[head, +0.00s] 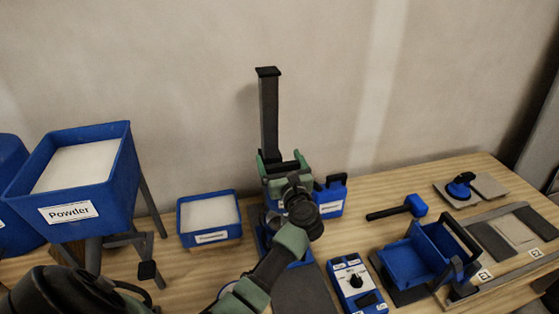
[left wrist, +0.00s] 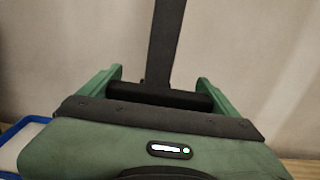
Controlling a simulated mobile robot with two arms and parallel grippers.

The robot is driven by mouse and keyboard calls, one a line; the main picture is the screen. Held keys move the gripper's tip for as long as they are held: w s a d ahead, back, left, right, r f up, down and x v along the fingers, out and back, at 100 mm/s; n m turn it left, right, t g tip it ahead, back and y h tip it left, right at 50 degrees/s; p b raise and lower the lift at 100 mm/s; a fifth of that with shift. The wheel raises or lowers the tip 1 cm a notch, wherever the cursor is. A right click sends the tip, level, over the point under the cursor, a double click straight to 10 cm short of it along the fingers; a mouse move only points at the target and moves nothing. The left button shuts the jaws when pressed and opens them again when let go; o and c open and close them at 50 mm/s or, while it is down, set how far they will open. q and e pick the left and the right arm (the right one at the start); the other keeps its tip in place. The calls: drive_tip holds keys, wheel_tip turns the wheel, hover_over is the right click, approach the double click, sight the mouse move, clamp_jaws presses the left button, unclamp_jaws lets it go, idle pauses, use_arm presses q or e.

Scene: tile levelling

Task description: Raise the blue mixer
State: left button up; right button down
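The blue mixer's dark upright column (head: 269,115) stands near the wall, with a flat cap on top. The column also shows in the left wrist view (left wrist: 165,45). A blue part (head: 263,238) shows low down, and my arm hides much of the mixer's lower body. My left gripper (head: 284,168) is at the foot of the column. In the left wrist view its green fingers stand wide apart, one on each side of a dark crossbar (left wrist: 165,97). I see no clear grip on the bar. My right gripper is not in view.
A blue powder hopper (head: 125,185) stands at left beside a blue tray (head: 210,238) of white material. A blue jug-like container (head: 332,197), a mallet (head: 398,210), a control box (head: 357,283) and a blue bin (head: 412,262) lie right of my left arm.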

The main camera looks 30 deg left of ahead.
use_arm(q)
wheel_tip(320, 180, up, 13)
drive_tip(key=p, duration=0.8)
drive_tip(key=shift+r, duration=0.15)
drive_tip(key=o, duration=1.8)
wheel_tip(320, 180, up, 20)
drive_tip(key=shift+b, duration=0.65)
